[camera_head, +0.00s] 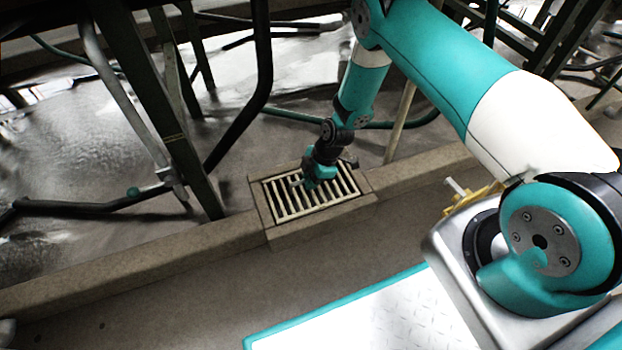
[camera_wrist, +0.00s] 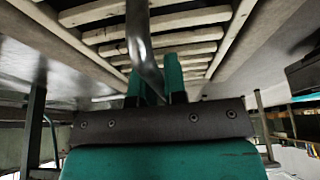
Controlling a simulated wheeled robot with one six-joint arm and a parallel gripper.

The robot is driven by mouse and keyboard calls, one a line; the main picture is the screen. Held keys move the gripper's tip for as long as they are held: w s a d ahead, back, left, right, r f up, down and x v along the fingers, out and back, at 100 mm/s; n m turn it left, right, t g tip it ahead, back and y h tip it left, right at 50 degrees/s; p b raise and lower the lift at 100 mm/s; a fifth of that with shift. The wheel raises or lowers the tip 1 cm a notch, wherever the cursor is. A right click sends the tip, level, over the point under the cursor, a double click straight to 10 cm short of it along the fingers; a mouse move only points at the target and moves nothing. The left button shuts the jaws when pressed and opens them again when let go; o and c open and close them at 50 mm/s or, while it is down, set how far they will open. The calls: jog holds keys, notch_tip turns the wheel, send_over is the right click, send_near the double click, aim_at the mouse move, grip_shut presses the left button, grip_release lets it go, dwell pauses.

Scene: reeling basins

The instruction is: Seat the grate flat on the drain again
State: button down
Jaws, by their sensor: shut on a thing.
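The pale slatted grate (camera_head: 335,199) lies over the drain in the low concrete kerb. From the head view it looks roughly level, but I cannot tell whether every edge is down. Its slats (camera_wrist: 160,22) and side rails fill the top of the wrist view. My gripper (camera_head: 309,184) is low over the middle of the grate. In the wrist view its teal fingers (camera_wrist: 156,82) are shut on a curved grey metal rod (camera_wrist: 141,38), which runs up across the slats. I cannot tell whether the rod is fixed to the grate. The drain below is hidden.
The concrete kerb (camera_head: 150,266) runs along both sides of the drain. Dark frame legs (camera_head: 160,110) and a green hose (camera_head: 385,125) stand close behind it. A yellow item (camera_head: 470,197) sits at the right. The floor in front of the kerb is clear.

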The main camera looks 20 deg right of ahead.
jog(key=c, duration=1.1)
grip_release()
jog(key=shift+f, duration=0.1)
jog(key=p+v, duration=0.4)
jog(key=v, duration=0.3)
jog(key=shift+d+r, duration=0.1)
jog(key=shift+r, duration=0.15)
